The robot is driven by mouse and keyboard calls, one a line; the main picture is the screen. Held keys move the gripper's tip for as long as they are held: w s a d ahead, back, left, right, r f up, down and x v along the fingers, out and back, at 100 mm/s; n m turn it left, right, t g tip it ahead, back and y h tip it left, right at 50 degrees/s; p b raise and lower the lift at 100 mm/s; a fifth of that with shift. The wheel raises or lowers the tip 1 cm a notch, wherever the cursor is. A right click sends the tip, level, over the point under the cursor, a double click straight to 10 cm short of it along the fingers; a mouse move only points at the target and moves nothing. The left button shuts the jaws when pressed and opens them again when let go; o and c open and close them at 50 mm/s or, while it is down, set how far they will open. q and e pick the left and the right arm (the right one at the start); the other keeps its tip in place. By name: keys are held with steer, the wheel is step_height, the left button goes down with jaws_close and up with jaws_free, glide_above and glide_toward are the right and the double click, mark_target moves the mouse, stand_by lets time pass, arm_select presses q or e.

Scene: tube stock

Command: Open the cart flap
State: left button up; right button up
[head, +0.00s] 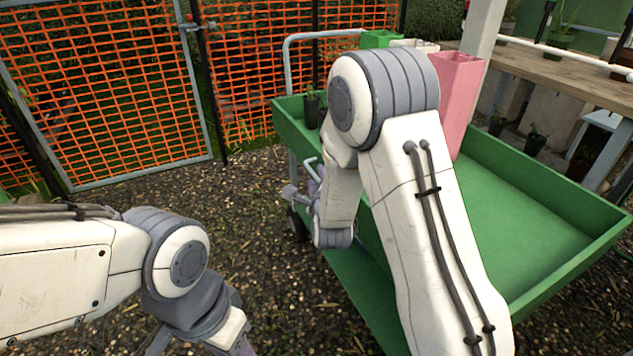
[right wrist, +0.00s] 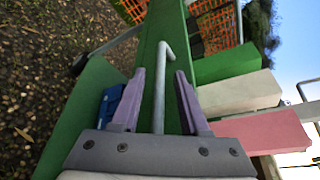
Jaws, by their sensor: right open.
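The green cart (head: 560,275) stands at the right in the head view, its end partly hidden by my right arm. In the right wrist view, a green panel (right wrist: 160,22) of the cart runs up the middle, with a bent grey handle (right wrist: 160,75) in front of it. My right gripper (right wrist: 158,92) is open, with its purple fingers on either side of the handle; a gap shows on each side. In the head view this gripper (head: 316,195) is largely behind its own wrist. My left gripper (head: 232,348) is cut off by the bottom edge, apart from the cart.
Green, white and pink containers (head: 460,90) stand on the cart's far side, near a small potted plant (head: 313,110). Orange mesh fencing (head: 100,90) stands behind. A wooden bench (head: 560,72) is at the back right. Gravel ground left of the cart is clear.

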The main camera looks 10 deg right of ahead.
steer(key=shift+w+f, duration=0.1)
steer(key=shift+w, duration=0.25)
jaws_close()
stand_by(1.2)
